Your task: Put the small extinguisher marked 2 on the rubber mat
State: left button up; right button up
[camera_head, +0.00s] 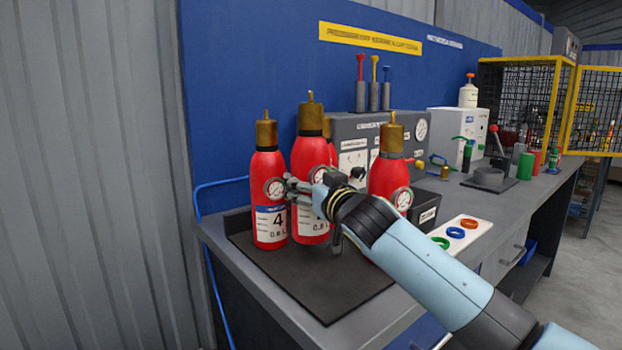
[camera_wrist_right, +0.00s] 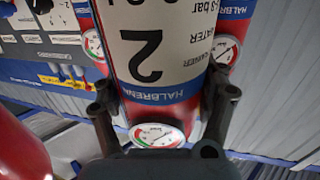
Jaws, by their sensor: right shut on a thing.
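The small red extinguisher marked 2 (camera_head: 311,155) has a brass top and a gauge. Its label with the 2 (camera_wrist_right: 160,55) shows in the wrist view. My right gripper (camera_head: 305,187) is shut around its body, with one finger on each side in the wrist view (camera_wrist_right: 163,105). The extinguisher looks upright over the back part of the black rubber mat (camera_head: 325,290). I cannot tell whether its base touches the mat. My gripper hides part of its label in the head view. My left gripper is not in view.
The extinguisher marked 4 (camera_head: 268,185) stands close on the left. Another red extinguisher (camera_head: 389,175) stands on the right, behind my arm, and one more is partly hidden behind the held one. A white board with coloured rings (camera_head: 463,228) lies to the right. The mat's front is clear.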

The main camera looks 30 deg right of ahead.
jog(key=shift+f+b, duration=0.55)
jog(key=shift+f, duration=0.95)
jog(key=o, duration=1.7)
jog(key=shift+s+f, duration=0.1)
jog(key=shift+f, duration=0.15)
jog(key=shift+o, duration=0.2)
jog(key=s+a+b, duration=0.1)
jog(key=s+a, duration=0.1)
jog(key=s, duration=1)
jog(key=shift+a+b, duration=0.15)
jog(key=shift+b, duration=0.15)
